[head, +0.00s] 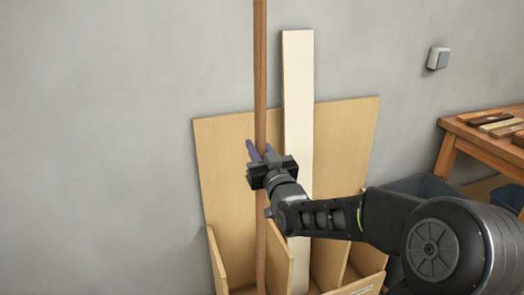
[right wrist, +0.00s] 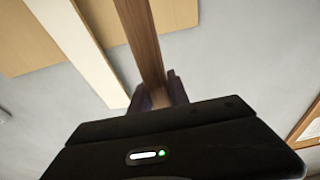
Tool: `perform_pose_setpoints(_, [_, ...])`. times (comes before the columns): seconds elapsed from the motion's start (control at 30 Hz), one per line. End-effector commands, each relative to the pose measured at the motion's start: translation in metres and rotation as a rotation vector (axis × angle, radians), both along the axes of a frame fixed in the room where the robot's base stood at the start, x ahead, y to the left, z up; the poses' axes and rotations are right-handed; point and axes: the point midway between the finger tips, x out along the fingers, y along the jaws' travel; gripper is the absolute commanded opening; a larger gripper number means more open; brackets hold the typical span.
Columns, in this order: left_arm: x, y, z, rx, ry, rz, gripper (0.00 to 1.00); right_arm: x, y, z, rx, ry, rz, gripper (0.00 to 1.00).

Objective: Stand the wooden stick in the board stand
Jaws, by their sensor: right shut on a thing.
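The wooden stick (head: 260,60) is long, thin and reddish brown. It stands upright in the head view, running from the top edge down in front of the board stand's left part. My right gripper (head: 260,152) is shut on the wooden stick at about mid-height; its purple fingers show on the stick. The right wrist view also shows the stick (right wrist: 141,35) between the fingers (right wrist: 160,92). The board stand (head: 225,150) is light wood, with a tall back panel and upright dividers. The stick's lower end is cut off by the frame, so I cannot tell whether it rests inside a slot.
A pale board (head: 298,90) stands in the stand, right of the stick. A wooden bench (head: 480,135) with several small wood pieces is at the right, near a dark bin (head: 425,186). A switch (head: 438,58) is on the grey wall. The left is clear.

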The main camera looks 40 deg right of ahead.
Motion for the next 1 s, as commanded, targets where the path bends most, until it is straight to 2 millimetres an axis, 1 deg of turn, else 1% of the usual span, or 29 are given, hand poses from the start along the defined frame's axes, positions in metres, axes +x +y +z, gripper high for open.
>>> perform_pose_setpoints(0.1, [0.0, 0.0, 0.006, 0.0, 0.0, 0.0, 0.44, 0.015, -0.005, 0.003, -0.002, -0.002, 0.0, 0.0])
perform_pose_setpoints(0.7, [0.0, 0.0, 0.032, 0.0, 0.0, 0.0, 0.44, 0.087, -0.03, 0.003, -0.001, -0.002, 0.0, 0.0])
perform_pose_setpoints(1.0, [0.0, 0.0, 0.04, 0.0, 0.0, 0.0, 0.44, 0.108, -0.037, 0.003, 0.0, -0.003, 0.0, 0.0])
